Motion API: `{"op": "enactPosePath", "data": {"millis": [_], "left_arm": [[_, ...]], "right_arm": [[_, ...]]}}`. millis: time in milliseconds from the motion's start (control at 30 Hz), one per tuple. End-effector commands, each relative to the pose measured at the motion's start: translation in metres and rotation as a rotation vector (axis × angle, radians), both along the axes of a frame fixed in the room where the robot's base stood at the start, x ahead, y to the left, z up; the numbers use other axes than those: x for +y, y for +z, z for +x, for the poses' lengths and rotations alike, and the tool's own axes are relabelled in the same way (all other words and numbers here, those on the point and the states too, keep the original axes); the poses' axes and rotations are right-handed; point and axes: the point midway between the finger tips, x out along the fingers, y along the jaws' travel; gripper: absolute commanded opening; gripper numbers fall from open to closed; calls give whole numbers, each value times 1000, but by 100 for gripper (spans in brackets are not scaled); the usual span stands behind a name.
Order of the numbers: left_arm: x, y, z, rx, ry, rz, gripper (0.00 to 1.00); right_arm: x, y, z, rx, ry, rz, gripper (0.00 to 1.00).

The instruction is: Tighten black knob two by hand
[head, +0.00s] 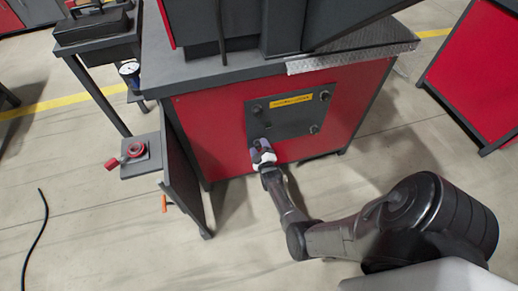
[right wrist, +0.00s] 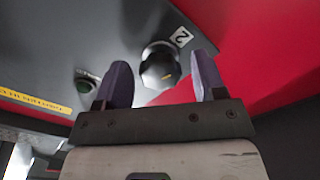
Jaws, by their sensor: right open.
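Black knob two (right wrist: 160,66) sticks out from the grey panel (right wrist: 55,45) beside a white label (right wrist: 181,37) marked "2" in the right wrist view. A small yellow mark shows on its end. My right gripper (right wrist: 161,60) is open, with one purple finger on each side of the knob and a visible gap on both sides. In the head view, my right gripper (head: 263,148) is at the lower left corner of the panel (head: 285,116) and hides the knob there. My left gripper is not in view.
Other knobs sit at the panel's upper left (head: 257,109), upper right (head: 324,95) and lower right (head: 313,129). A grey door (head: 182,178) stands open left of the red cabinet (head: 212,128). A black cable (head: 42,235) lies on the floor.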

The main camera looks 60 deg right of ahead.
Motion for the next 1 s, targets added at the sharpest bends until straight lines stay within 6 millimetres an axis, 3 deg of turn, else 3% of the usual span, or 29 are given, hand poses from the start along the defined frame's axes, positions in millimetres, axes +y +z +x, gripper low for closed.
{"op": "enactPosePath", "data": {"millis": [400, 900, 1000], "left_arm": [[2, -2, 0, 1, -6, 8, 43], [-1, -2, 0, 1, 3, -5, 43], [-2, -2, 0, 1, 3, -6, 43]], "right_arm": [[-3, 0, 3, 1, 1, 1, 63], [-3, 0, 3, 1, 1, 1, 15], [-3, 0, 3, -1, 1, 2, 15]]}}
